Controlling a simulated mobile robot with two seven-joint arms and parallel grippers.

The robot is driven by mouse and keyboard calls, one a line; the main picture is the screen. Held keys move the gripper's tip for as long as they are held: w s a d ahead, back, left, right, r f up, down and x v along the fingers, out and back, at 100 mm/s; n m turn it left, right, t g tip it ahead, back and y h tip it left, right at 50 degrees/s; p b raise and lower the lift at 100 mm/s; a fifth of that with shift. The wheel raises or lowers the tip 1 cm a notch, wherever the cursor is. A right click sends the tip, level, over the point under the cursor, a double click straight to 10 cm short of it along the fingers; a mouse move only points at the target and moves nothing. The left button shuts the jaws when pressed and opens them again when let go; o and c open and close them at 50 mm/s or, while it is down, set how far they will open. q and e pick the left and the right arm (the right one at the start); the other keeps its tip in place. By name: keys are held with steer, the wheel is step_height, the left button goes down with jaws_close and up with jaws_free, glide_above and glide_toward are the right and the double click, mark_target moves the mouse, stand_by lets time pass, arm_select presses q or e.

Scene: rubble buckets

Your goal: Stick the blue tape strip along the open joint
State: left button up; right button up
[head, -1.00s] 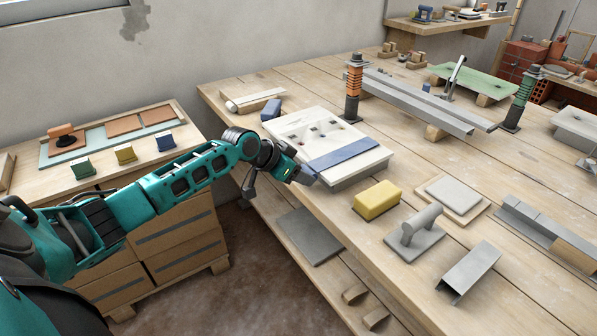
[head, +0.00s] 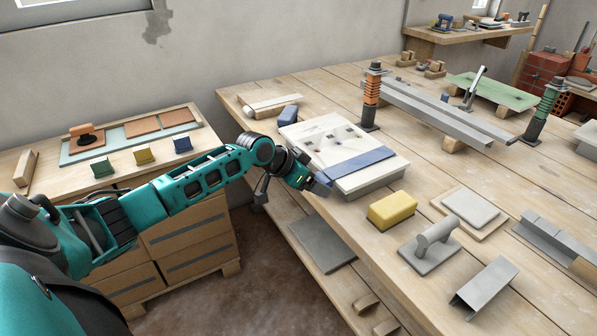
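A pale slab (head: 378,173) lies on the workbench, with several small dark pits in its upper face. The blue tape strip (head: 358,163) runs across the slab's near part, roughly left to right. I cannot make out an open joint; whether the strip covers one is hidden. My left gripper (head: 319,186) is at the slab's near left corner, at the left end of the strip. Its fingers are small and overlap the strip's end, so I cannot tell whether they grip it. My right gripper is not in view.
A yellow sponge (head: 392,210), a grey float (head: 431,246) and a metal channel (head: 485,288) lie right of the slab. A blue block (head: 288,115) sits behind its left corner. An orange-banded post (head: 371,98) stands behind it. Bare bench lies between these.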

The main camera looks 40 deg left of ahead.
arm_select(q)
steer(key=p+v, duration=0.1)
steer(key=v, duration=1.1)
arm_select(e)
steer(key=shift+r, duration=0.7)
arm_select(q)
steer(key=shift+s+d, duration=0.1)
steer(key=shift+d, duration=0.05)
